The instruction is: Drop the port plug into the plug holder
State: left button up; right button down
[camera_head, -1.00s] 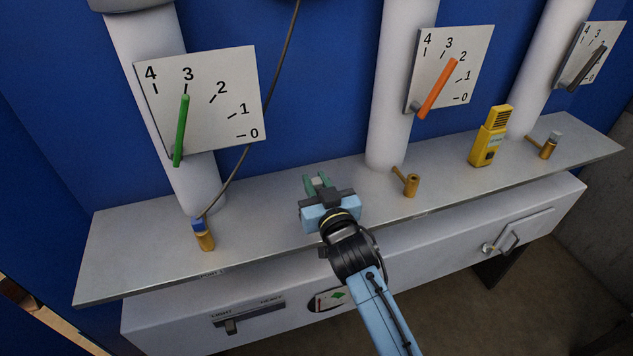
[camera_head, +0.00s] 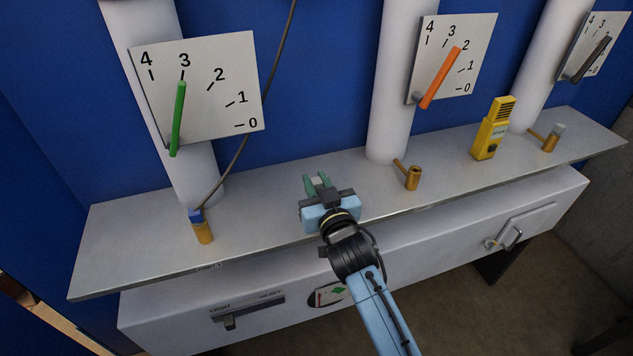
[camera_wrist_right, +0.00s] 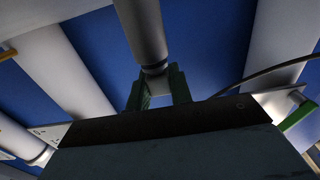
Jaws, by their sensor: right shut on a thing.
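My right gripper (camera_head: 318,184) is above the grey metal shelf, between the left and middle brass fittings. Its green fingers are shut on a small pale grey piece, which I take for the port plug (camera_head: 319,182). In the right wrist view the right gripper (camera_wrist_right: 158,88) shows its green fingers either side of a grey piece, partly hidden by the gripper body. The middle brass fitting (camera_head: 412,178) has no cap on it. I cannot tell which thing is the plug holder. My left gripper is not in view.
The shelf (camera_head: 130,250) also carries a brass fitting with a blue connector and cable (camera_head: 203,232), a yellow meter (camera_head: 491,135) and a grey-capped brass fitting (camera_head: 552,141). White columns with dial plates (camera_head: 228,80) rise behind. A drawer unit (camera_head: 400,258) is below.

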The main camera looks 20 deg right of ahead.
jog(key=shift+f, duration=0.25)
jog(key=c, duration=1.2)
grip_release()
jog(key=shift+o, duration=0.2)
jog(key=s+b, duration=0.1)
jog(key=s, duration=1.2)
jog(key=shift+s+d, duration=0.2)
jog(key=shift+d, duration=0.05)
